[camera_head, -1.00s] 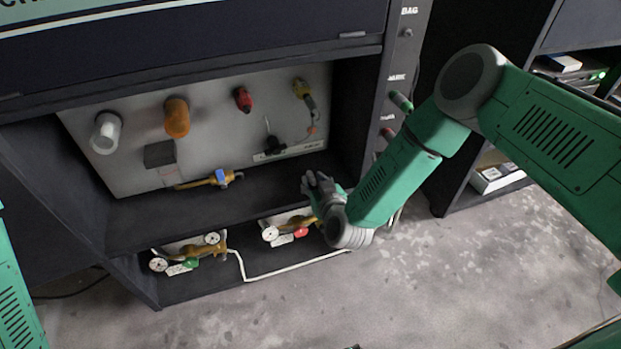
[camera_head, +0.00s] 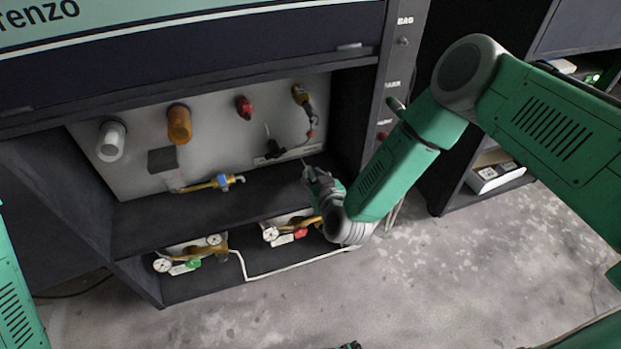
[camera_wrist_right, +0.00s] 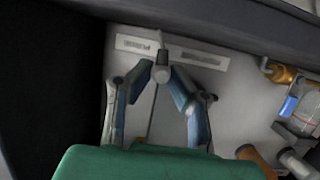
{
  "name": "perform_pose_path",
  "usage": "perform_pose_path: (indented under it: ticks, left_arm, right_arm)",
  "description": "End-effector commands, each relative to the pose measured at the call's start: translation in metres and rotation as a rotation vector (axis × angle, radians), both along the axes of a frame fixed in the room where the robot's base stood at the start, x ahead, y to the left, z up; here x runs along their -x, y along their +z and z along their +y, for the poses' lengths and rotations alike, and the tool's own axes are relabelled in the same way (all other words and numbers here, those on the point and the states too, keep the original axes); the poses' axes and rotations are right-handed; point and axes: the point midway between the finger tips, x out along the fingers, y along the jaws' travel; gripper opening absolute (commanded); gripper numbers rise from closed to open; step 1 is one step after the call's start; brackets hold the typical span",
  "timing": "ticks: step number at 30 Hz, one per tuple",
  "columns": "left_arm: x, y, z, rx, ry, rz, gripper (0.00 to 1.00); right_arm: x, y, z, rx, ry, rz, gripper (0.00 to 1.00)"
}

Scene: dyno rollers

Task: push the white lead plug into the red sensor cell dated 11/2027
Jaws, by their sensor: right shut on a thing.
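My left gripper is out of view; only green arm housing shows at the left edge.
A white cylinder (camera_head: 111,140) and an orange cylinder (camera_head: 179,123) stick out on the left. A brass valve (camera_head: 220,182) lies below. Gauges (camera_head: 163,265) stand on the lower shelf. The cabinet side post is close to my right arm.

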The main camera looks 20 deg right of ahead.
Motion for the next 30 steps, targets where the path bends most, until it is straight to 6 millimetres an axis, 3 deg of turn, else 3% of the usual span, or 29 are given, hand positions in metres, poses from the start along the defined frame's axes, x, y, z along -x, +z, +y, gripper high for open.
perform_pose_path:
  ticks: [15,26,30]
  left_arm:
    - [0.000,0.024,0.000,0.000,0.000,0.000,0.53]
    - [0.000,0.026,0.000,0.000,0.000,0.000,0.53]
    - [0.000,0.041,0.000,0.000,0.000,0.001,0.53]
  right_arm:
    - [0.000,0.028,0.000,0.000,0.001,-0.001,0.00]
    - [0.000,0.029,0.000,0.000,0.000,0.000,0.00]
    - [0.006,0.042,0.002,-0.004,0.000,0.000,0.00]
